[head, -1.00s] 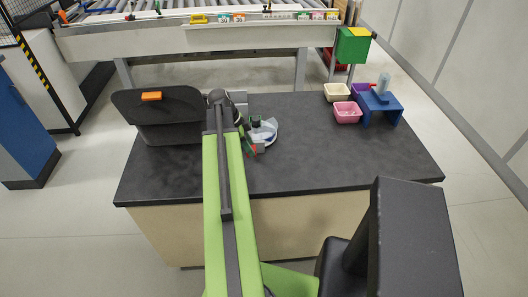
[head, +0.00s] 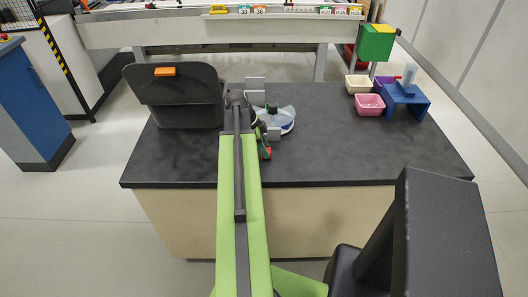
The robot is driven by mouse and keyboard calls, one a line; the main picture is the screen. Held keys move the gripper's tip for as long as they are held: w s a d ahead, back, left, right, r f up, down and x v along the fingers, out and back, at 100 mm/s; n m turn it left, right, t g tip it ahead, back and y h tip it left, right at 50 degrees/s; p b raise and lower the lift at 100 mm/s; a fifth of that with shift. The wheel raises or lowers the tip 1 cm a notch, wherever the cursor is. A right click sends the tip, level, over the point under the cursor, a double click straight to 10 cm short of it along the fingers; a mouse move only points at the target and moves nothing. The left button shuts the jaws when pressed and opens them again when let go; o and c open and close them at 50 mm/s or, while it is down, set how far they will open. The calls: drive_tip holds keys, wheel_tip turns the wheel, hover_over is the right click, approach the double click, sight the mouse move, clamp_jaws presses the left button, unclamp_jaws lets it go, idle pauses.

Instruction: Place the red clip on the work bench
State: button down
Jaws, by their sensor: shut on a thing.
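My gripper (head: 264,130) is over the work bench (head: 340,155), just right of the end of my green arm, and partly hidden by it. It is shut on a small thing. A small piece with red on it, which looks like the red clip (head: 266,153), shows at the near end of the gripper, above the bare dark bench top. Its full shape and the fingers' contact with it are too small to make out. I cannot tell whether it touches the bench top.
A black bin (head: 178,105) with an orange handle stands at the bench's left. A white and blue round item (head: 288,124) is beside my gripper. The middle right is clear.

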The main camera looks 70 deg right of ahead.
drive_tip(key=c, duration=0.9)
unclamp_jaws()
drive_tip(key=shift+c, duration=0.2)
drive_tip(key=shift+r+p, duration=0.25)
drive_tip(key=shift+p, duration=0.1)
drive_tip(key=p+v, duration=1.1)
drive_tip(key=shift+w+r, duration=0.2)
drive_tip(key=shift+r, duration=0.2)
